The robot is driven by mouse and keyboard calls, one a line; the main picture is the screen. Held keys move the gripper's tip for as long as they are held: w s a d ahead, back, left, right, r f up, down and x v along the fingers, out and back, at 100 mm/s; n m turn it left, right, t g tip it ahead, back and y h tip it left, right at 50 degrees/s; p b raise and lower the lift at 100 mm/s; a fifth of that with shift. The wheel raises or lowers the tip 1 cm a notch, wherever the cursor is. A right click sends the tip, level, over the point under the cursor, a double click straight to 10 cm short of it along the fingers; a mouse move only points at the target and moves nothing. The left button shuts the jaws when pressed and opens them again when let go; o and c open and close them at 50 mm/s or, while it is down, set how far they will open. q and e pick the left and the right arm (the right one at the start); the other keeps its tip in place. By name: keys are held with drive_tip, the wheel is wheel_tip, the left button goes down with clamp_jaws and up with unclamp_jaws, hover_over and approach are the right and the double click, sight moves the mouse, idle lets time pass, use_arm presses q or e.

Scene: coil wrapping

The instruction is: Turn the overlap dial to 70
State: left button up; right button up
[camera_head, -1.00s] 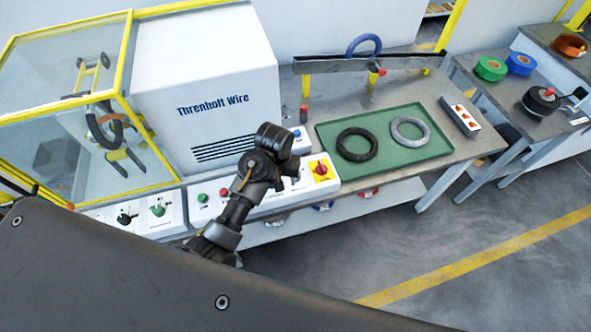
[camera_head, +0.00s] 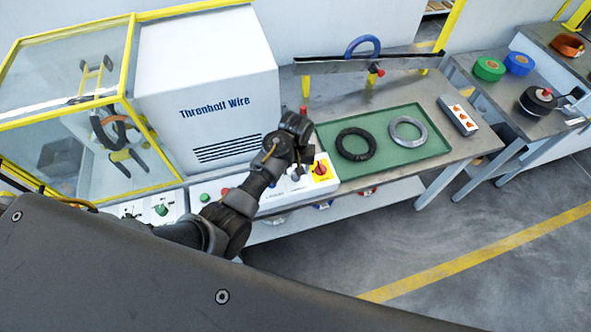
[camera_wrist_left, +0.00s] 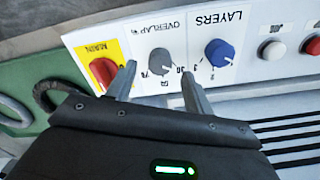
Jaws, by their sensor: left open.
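The overlap dial (camera_wrist_left: 160,67) is a grey knob on the white control panel, seen upside down in the left wrist view under the label "OVERLAP %". Its pointer is too small to read. My left gripper (camera_wrist_left: 159,72) is open, with one finger on each side of the dial; I cannot tell whether they touch it. In the head view my left gripper (camera_head: 297,160) is over the panel, just left of the yellow main-switch plate, and hides the dial. My right gripper is not in view.
The blue layers dial (camera_wrist_left: 219,52) and the red main switch (camera_wrist_left: 103,70) flank the overlap dial. A green tray (camera_head: 430,150) with two coils lies to the right. The white machine housing (camera_head: 205,85) stands behind the panel.

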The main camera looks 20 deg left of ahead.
use_arm(q)
drive_tip(key=shift+f, duration=1.6)
drive_tip(key=c, duration=1)
